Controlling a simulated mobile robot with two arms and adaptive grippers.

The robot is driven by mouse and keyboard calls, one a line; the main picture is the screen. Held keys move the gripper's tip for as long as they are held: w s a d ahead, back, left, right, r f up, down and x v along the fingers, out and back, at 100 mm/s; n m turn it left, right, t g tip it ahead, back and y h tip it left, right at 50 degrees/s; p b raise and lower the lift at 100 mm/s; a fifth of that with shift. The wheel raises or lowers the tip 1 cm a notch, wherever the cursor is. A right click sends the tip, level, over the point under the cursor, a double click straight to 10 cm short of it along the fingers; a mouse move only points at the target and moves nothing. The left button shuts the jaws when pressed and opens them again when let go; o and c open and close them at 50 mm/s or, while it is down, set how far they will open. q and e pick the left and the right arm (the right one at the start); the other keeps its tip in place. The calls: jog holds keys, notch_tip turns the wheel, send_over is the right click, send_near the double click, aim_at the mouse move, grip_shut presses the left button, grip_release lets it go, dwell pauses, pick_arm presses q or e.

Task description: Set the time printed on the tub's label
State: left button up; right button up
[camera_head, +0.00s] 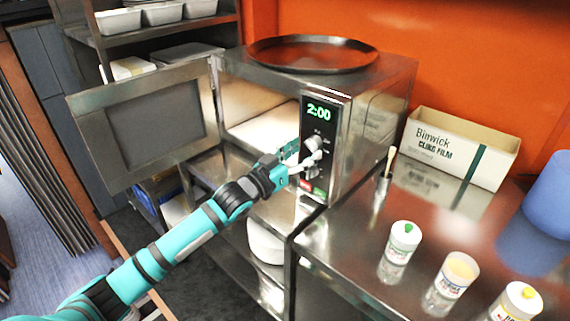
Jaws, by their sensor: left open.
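A steel microwave (376,115) stands on the counter with its door (160,125) swung open to the left. Its green display (319,111) reads 2:00. My left gripper (312,158) is open at the control panel, its pale fingers at or very near the upper knob (315,143); I cannot tell whether they touch it. The fingers partly cover the panel. Red and green buttons show low on the panel. No tub with a readable time label can be made out; the microwave's interior shows only partly. My right gripper is not in view.
A dark round pan (312,53) lies on top of the microwave. At right are a cling film box (460,146), several small capped jars, including a green-capped one (402,240), and a blue container (550,195). A white round object (265,240) sits on the shelf below.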

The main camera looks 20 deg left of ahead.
pick_arm(q)
jog(key=v, duration=0.9)
jog(key=shift+s+a, duration=0.25)
jog(key=shift+s, duration=0.1)
